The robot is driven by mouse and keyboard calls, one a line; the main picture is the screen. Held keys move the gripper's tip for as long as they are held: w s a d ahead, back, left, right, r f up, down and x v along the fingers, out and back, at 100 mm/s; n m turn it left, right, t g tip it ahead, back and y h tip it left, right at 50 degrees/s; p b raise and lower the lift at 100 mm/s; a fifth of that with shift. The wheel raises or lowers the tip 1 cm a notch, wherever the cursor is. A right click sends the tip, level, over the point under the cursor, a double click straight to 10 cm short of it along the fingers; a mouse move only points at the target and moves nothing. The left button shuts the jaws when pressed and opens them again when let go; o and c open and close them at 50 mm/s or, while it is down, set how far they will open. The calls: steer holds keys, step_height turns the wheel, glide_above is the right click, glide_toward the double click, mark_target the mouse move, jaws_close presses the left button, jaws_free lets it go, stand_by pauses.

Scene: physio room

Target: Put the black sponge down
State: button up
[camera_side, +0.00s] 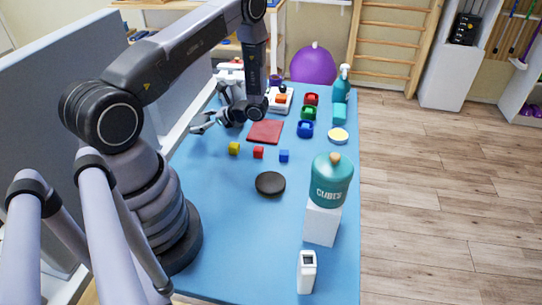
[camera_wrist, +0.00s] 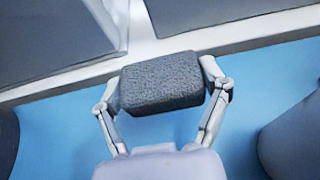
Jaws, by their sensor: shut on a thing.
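The black sponge (camera_wrist: 162,82), a dark grey rough block with rounded corners, is held crosswise between the two fingers of my gripper (camera_wrist: 165,90) in the wrist view. One finger presses on each end of it. Below and around it I see blue table surface, and a pale ledge behind it. In the side view my gripper (camera_side: 212,121) is low near the left edge of the blue table (camera_side: 225,200), left of the red mat. I cannot make out the sponge clearly there.
A red mat (camera_side: 265,132) lies near my gripper. Yellow (camera_side: 234,148), red (camera_side: 258,152) and blue (camera_side: 284,156) cubes and a black disc (camera_side: 270,183) lie nearer. Coloured containers (camera_side: 308,114) stand behind. A green CUBES jar (camera_side: 330,182) stands on a white block. The near-left table is clear.

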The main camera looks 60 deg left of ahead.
mark_target(205, 138)
steer(key=shift+w+a+f, duration=0.15)
steer(key=shift+a+f, duration=0.05)
steer(key=shift+f, duration=0.15)
steer(key=shift+w+a+f, duration=0.1)
steer(key=shift+f, duration=0.8)
steer(key=shift+w+a+f, duration=0.1)
steer(key=shift+f, duration=0.8)
steer(key=shift+f, duration=0.15)
steer(key=o, duration=0.9)
